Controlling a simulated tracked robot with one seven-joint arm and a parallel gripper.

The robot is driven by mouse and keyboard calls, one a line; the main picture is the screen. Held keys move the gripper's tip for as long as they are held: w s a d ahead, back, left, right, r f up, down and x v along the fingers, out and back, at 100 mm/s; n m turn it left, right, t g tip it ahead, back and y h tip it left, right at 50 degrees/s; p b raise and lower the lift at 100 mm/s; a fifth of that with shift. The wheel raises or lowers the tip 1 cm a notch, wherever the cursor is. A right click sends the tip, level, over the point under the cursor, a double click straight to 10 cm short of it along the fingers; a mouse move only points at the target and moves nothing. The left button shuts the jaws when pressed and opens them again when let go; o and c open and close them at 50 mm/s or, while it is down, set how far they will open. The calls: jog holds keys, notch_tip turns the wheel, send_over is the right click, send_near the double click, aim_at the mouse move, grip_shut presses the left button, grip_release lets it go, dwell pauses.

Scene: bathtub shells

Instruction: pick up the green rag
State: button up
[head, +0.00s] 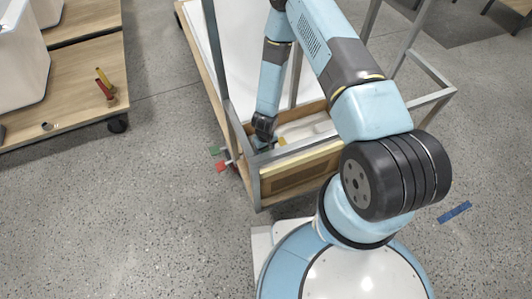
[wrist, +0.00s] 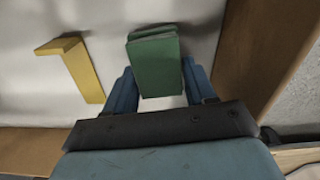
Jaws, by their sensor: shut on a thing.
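The green rag (wrist: 155,65) is a folded dark green block in the wrist view, standing between the two blue fingers of my gripper (wrist: 156,92). The gripper is shut on it. White surface shows behind and around the rag. In the head view my gripper (head: 262,143) is at the near left corner of the wooden-sided cart. The rag cannot be told apart there, as the wrist and cart frame cover that spot.
A yellow angled piece (wrist: 80,68) lies left of the rag on the white surface. Wooden sides (wrist: 255,50) and grey metal posts (head: 250,160) edge the cart. A red clamp (head: 221,166) is at its left outside. A wooden dolly (head: 85,80) stands left.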

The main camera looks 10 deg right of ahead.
jog(key=shift+r, duration=5)
